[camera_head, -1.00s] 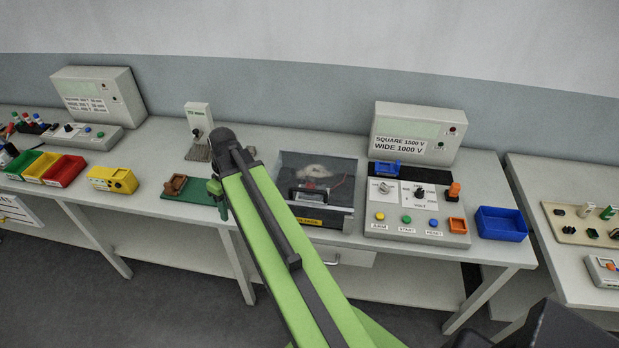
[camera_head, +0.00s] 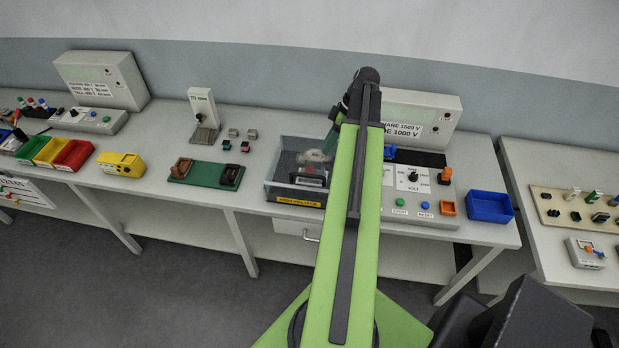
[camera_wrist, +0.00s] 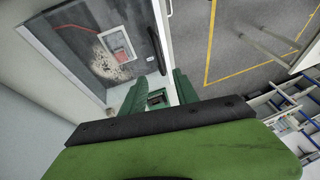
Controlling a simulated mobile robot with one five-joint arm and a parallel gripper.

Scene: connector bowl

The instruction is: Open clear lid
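The clear lid (camera_head: 283,160) belongs to a dark-bottomed box on the bench and appears to lie over it; its exact angle is hard to tell. It also shows in the wrist view (camera_wrist: 95,50), with a black handle (camera_wrist: 153,50) along its right edge. A pale coil and a red part show inside the box. My gripper (camera_head: 330,140) is over the right part of the box, partly hidden by my arm. In the wrist view its two green fingers (camera_wrist: 160,88) are apart, just below the handle, with nothing visibly held.
A control panel (camera_head: 418,205) stands right of the box, partly behind my arm, with a blue bin (camera_head: 489,207) beyond it. A green tray (camera_head: 206,173) and a yellow box (camera_head: 121,164) lie to the left. The bench front edge is near the box.

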